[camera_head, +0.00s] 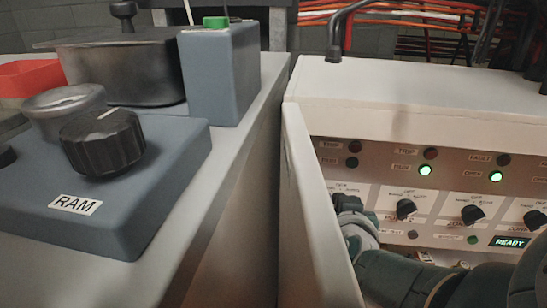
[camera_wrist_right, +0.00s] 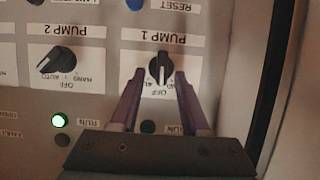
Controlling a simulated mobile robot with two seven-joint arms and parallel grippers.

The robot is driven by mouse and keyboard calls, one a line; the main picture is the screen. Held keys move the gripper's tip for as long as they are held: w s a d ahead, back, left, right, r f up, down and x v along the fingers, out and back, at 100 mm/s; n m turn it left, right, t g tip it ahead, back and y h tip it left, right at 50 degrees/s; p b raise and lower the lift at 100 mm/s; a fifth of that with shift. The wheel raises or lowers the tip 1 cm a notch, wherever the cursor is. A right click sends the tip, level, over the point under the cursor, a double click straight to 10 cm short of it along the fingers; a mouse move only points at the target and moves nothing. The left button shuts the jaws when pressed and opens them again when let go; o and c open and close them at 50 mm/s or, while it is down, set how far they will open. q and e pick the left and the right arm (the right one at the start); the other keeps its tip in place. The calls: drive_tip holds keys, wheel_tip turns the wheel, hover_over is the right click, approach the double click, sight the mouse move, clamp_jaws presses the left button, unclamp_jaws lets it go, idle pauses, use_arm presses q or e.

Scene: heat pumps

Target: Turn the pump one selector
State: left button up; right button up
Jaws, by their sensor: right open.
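The pump one selector (camera_wrist_right: 158,68) is a black knob under the PUMP 1 label in the right wrist view, which shows the panel upside down. Its white pointer mark is on the side of the OFF label. My right gripper (camera_wrist_right: 160,77) is open, with one finger on each side of the knob; I cannot tell whether either touches it. My left gripper is not in view.
The pump two selector (camera_wrist_right: 57,60) is beside pump one, with a lit green run lamp (camera_wrist_right: 59,120). The control panel (camera_head: 450,192) sits inside a pale cabinet, close to its left wall (camera_head: 312,220). A blue-grey RAM box (camera_head: 170,190) stands on the left bench.

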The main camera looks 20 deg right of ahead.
drive_tip(key=shift+s+a, duration=0.1)
drive_tip(key=shift+a, duration=0.1)
drive_tip(key=shift+c, duration=0.7)
drive_tip(key=shift+s+f, duration=0.1)
clamp_jaws()
drive_tip(key=shift+y, duration=0.3)
drive_tip(key=shift+s+d+f+m+t+y+b, duration=0.15)
drive_tip(key=shift+m+t+y+b, duration=0.25)
drive_tip(key=shift+m, duration=0.6)
drive_tip(key=shift+s+d+f+m+t+y+b, duration=0.1)
drive_tip(key=shift+d+m+t+y+b, duration=0.3)
drive_tip(key=shift+m, duration=0.6)
drive_tip(key=shift+s+d+f+m+t+y+b, duration=0.2)
drive_tip(key=shift+m+t+y, duration=0.3)
drive_tip(key=shift+m, duration=0.5)
drive_tip(key=shift+a+r, duration=0.1)
drive_tip(key=shift+a, duration=0.05)
